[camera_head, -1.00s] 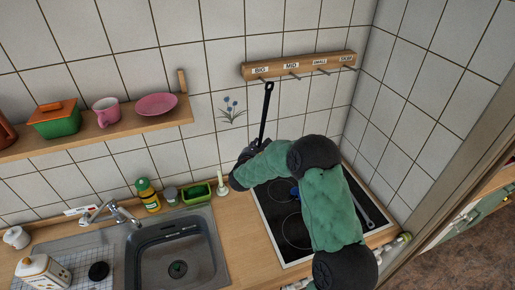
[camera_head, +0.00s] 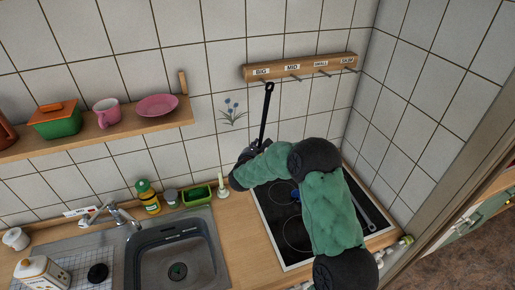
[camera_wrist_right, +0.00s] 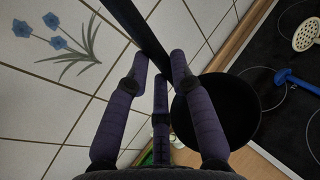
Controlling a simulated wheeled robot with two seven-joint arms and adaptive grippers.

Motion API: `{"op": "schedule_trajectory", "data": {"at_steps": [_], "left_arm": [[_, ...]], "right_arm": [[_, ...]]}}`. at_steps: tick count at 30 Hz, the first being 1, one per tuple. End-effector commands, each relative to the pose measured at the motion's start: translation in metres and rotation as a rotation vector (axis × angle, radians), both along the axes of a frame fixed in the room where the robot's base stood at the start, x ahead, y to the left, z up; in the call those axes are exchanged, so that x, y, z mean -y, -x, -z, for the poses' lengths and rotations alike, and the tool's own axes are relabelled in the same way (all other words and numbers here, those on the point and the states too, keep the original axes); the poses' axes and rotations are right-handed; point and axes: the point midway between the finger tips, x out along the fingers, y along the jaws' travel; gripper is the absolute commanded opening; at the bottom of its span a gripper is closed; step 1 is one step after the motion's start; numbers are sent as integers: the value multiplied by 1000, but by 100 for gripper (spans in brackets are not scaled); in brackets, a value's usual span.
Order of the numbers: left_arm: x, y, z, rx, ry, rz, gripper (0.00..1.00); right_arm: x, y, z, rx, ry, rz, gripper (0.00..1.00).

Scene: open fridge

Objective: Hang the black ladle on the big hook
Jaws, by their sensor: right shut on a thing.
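The black ladle (camera_head: 264,113) is upright, with the ring at the top of its handle close to the big hook (camera_head: 262,80), under the "BIG" label. I cannot tell whether the ring is around the hook or only in front of it. My right gripper (camera_head: 248,150) is shut on the lower handle, partly hidden by my own arm. In the right wrist view, the fingers (camera_wrist_right: 160,72) close around the handle (camera_wrist_right: 140,28), and the dark round bowl (camera_wrist_right: 215,112) shows behind them. My left gripper is not in view.
The wooden hook rail (camera_head: 300,67) also has hooks labelled for other sizes. Below is a black stovetop (camera_wrist_right: 255,75) with a blue utensil (camera_wrist_right: 290,77) and a pale skimmer (camera_wrist_right: 307,35). A shelf (camera_head: 120,130) with dishes is at left, above the sink (camera_head: 178,250).

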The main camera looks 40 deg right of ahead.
Motion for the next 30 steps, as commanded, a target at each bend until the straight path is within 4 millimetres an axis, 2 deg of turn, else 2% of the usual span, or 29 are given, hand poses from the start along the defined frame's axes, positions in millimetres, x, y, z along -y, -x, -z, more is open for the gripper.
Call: {"op": "schedule_trajectory", "data": {"at_steps": [30], "left_arm": [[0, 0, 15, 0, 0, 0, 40]], "right_arm": [[8, -25, 1, 2, 1, 0, 0]]}}
